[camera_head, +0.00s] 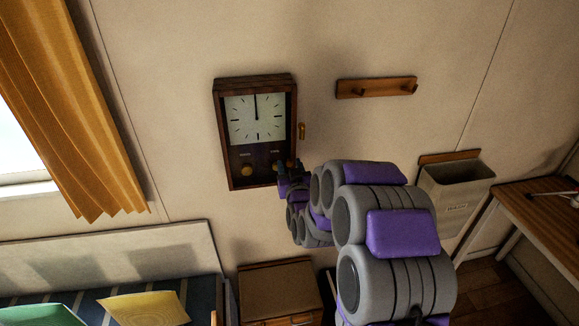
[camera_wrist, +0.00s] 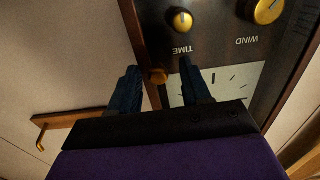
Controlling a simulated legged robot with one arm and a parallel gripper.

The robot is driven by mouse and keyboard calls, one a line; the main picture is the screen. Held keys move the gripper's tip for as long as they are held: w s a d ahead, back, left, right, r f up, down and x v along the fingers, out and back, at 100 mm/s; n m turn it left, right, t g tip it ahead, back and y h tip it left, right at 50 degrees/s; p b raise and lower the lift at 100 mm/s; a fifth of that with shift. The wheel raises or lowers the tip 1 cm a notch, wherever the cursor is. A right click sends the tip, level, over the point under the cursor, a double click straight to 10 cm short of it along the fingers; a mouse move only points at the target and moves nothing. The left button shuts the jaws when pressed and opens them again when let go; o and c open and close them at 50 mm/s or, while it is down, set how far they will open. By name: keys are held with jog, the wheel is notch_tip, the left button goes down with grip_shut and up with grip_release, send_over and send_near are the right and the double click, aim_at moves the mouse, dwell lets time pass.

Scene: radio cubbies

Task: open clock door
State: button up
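The wall clock (camera_head: 257,117) has a dark wooden case, a white square face and two brass knobs low on its front. Its door looks shut. A brass handle (camera_head: 302,131) sticks out at the case's right edge. My gripper (camera_head: 289,170) is at the clock's lower right corner. In the wrist view, upside down, my gripper (camera_wrist: 160,66) is open, with its two dark fingers apart. One finger lies over the clock front near the TIME knob (camera_wrist: 182,20). Contact cannot be told.
A wooden peg rack (camera_head: 377,87) hangs right of the clock. A wall bin (camera_head: 456,187) and a wooden desk (camera_head: 540,210) are farther right. A small cabinet (camera_head: 278,288) stands below the clock. A bed (camera_head: 110,255) and orange curtain (camera_head: 65,110) are at the left.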

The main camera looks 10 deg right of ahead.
jog(key=shift+d, duration=0.1)
grip_shut()
dwell(0.5)
